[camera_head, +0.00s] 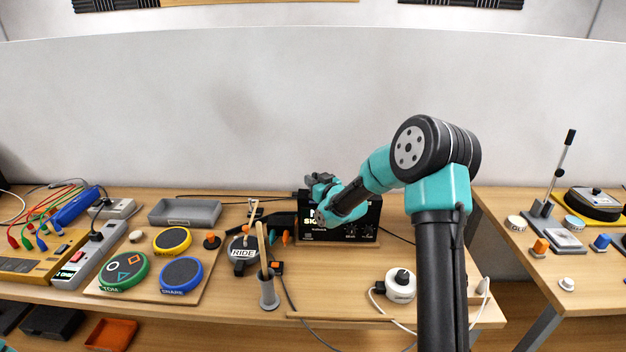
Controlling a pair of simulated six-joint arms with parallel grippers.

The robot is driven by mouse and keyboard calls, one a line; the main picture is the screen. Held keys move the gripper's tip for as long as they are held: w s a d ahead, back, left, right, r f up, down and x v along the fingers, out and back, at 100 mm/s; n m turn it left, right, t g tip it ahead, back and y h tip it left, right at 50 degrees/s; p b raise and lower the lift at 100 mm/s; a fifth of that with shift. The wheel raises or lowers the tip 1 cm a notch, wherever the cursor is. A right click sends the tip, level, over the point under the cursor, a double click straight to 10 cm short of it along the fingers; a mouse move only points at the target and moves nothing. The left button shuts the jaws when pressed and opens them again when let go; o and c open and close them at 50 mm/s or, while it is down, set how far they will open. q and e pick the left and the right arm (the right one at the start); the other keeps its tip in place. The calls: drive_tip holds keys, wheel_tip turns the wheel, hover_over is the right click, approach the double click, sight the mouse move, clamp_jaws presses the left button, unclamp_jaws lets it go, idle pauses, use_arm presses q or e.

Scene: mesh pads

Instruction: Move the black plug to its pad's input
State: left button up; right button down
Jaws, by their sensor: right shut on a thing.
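My right gripper (319,188) is at the top left of the black sound module (372,214), partly in front of it. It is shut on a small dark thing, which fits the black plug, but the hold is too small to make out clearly. The round black pad marked RIDE (243,253) sits on the table to the left of the module and nearer the front. I cannot make out its input. My left gripper is not in view.
A board carries a green pad (123,272), a yellow pad (173,240) and a blue pad (181,274). A grey cup with sticks (268,293) stands in front of the RIDE pad. A grey tray (185,212) lies behind. A white socket (400,286) and cables lie at the front right.

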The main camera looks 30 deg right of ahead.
drive_tip(key=shift+f, duration=0.7)
drive_tip(key=c, duration=0.9)
unclamp_jaws()
drive_tip(key=shift+c, duration=0.2)
drive_tip(key=s+d, duration=0.2)
drive_tip(key=s, duration=1.5)
drive_tip(key=shift+s, duration=0.15)
